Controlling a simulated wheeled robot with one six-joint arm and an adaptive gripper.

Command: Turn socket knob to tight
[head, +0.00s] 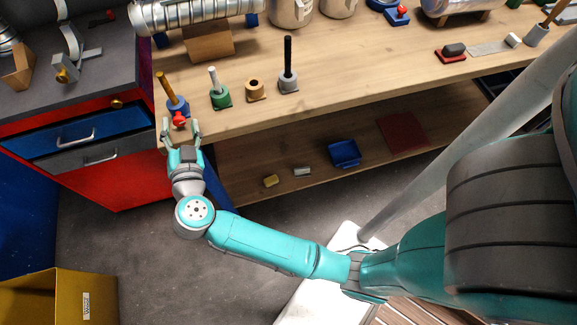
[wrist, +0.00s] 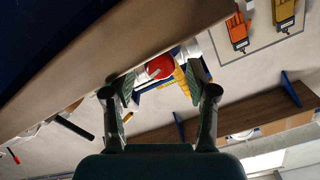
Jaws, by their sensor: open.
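The red socket knob (head: 179,120) sits low on the front of a blue socket (head: 180,106) at the bench's front left edge. A golden-brown rod (head: 166,87) stands tilted in that socket. My gripper (head: 180,126) is open, its fingers spread to either side of the knob in the head view. In the wrist view the knob (wrist: 158,67) appears between and beyond the two fingertips (wrist: 160,88), with no visible contact. Part of the blue socket is hidden behind the knob and fingers.
Green (head: 220,97), tan (head: 255,90) and grey (head: 288,82) sockets stand in a row to the right on the bench (head: 340,75). A silver spiral duct (head: 190,14) lies behind. The bench edge is close to my gripper. A drawer cabinet (head: 85,150) stands left.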

